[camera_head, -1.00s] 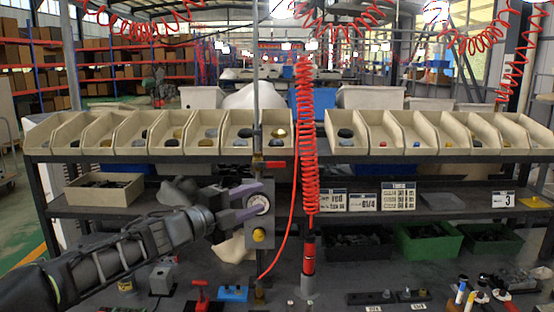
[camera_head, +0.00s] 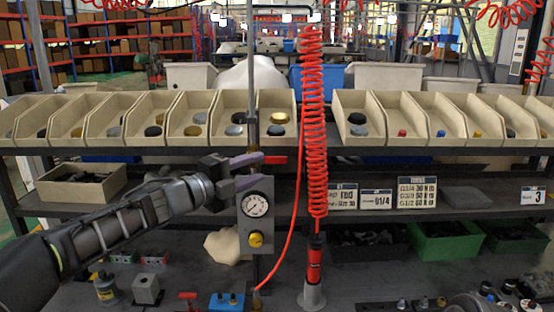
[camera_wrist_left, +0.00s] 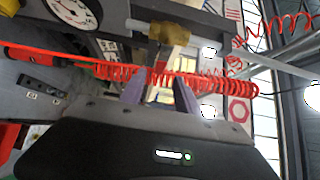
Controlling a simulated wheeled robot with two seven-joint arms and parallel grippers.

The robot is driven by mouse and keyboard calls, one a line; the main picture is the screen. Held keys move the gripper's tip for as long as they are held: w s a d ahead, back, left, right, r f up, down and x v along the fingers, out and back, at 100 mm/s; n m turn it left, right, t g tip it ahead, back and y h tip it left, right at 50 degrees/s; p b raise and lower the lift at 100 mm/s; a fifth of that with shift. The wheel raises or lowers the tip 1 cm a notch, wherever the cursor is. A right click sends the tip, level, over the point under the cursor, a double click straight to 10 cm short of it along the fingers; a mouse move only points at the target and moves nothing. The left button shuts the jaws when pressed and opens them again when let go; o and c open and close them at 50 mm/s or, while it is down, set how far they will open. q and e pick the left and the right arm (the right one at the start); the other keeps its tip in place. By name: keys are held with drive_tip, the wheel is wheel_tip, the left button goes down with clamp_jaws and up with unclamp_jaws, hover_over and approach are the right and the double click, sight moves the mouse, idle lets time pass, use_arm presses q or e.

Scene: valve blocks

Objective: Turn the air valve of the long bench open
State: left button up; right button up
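A grey block with a round gauge (camera_head: 255,204) and a yellow knob (camera_head: 255,239) is fixed to the upright pipe (camera_head: 251,70) at the long bench. Just above the gauge, a small red lever (camera_head: 274,160) sticks out to the right of the pipe, roughly level. My left gripper (camera_head: 262,170) is at the pipe by the lever, its purple fingers apart; contact cannot be told. In the left wrist view its fingers (camera_wrist_left: 160,95) are open with nothing clearly between them. A brass-coloured part (camera_wrist_left: 169,33) lies beyond them, and the gauge (camera_wrist_left: 74,12) is at upper left. My right gripper is not in view.
A coiled red hose (camera_head: 313,120) hangs right of the pipe above a stand, with a thin red hose between. A row of beige bins (camera_head: 365,125) lines the upper shelf. Small fittings and a blue block (camera_head: 227,301) are on the bench below.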

sight(275, 161)
use_arm(q)
drive_tip(key=p+x, duration=0.2)
drive_tip(key=x, duration=0.5)
drive_tip(key=shift+w+d+p, duration=0.3)
drive_tip(key=shift+w+p, duration=0.05)
drive_tip(key=shift+c, duration=0.4)
drive_tip(key=shift+f, duration=0.1)
clamp_jaws()
idle(0.6)
